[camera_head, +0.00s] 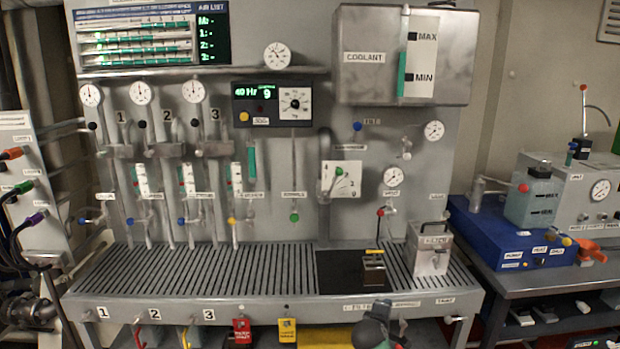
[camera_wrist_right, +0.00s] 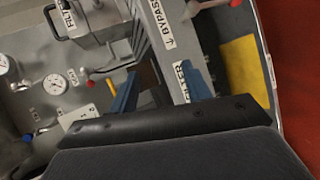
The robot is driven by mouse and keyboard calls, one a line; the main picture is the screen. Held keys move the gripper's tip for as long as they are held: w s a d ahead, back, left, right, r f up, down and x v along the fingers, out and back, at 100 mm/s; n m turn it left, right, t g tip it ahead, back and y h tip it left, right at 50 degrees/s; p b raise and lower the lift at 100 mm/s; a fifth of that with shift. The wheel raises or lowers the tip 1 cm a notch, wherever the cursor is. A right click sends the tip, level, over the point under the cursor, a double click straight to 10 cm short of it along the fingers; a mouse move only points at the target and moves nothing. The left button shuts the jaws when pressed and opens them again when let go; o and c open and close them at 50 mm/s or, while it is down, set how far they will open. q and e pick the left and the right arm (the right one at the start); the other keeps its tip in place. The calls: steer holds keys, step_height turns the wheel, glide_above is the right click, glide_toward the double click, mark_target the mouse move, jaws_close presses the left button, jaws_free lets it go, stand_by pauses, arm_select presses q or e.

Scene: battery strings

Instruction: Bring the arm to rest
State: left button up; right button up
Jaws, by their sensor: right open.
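My right gripper (camera_head: 380,322) shows at the bottom edge of the head view, in front of the bench's front edge below the "filter" and "bypass" labels. In the right wrist view its two blue fingers (camera_wrist_right: 158,88) are spread apart with nothing held between them. The bench edge with its labels lies beyond the fingers in that tilted view. My left gripper is in neither view.
The slatted bench (camera_head: 200,285) carries a metal box (camera_head: 430,250) and a small block with a yellow top (camera_head: 373,268) on a black mat (camera_head: 335,270). A blue unit (camera_head: 510,235) stands right.

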steer(key=s+d+f+m+g+y, duration=0.1)
steer(key=s+f+m+g+y, duration=0.3)
steer(key=s, duration=0.9)
steer(key=s+f+m+h, duration=0.15)
steer(key=s+f, duration=0.45)
steer(key=s, duration=0.7)
steer(key=s+a+m+g+y, duration=0.2)
steer(key=s+m+g+y, duration=0.3)
steer(key=s, duration=1.8)
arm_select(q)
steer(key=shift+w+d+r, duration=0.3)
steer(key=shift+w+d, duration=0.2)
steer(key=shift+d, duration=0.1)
arm_select(e)
steer(key=s+a+f, duration=0.1)
steer(key=s+f, duration=0.1)
steer(key=f, duration=1.7)
steer(key=s+a+f+g, duration=0.1)
steer(key=s+a+f, duration=0.1)
steer(key=f, duration=1.8)
steer(key=shift+s+f+h, duration=0.2)
steer(key=shift+f+h, duration=0.1)
steer(key=shift+h, duration=0.15)
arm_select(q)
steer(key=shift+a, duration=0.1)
arm_select(e)
steer(key=shift+m, duration=0.25)
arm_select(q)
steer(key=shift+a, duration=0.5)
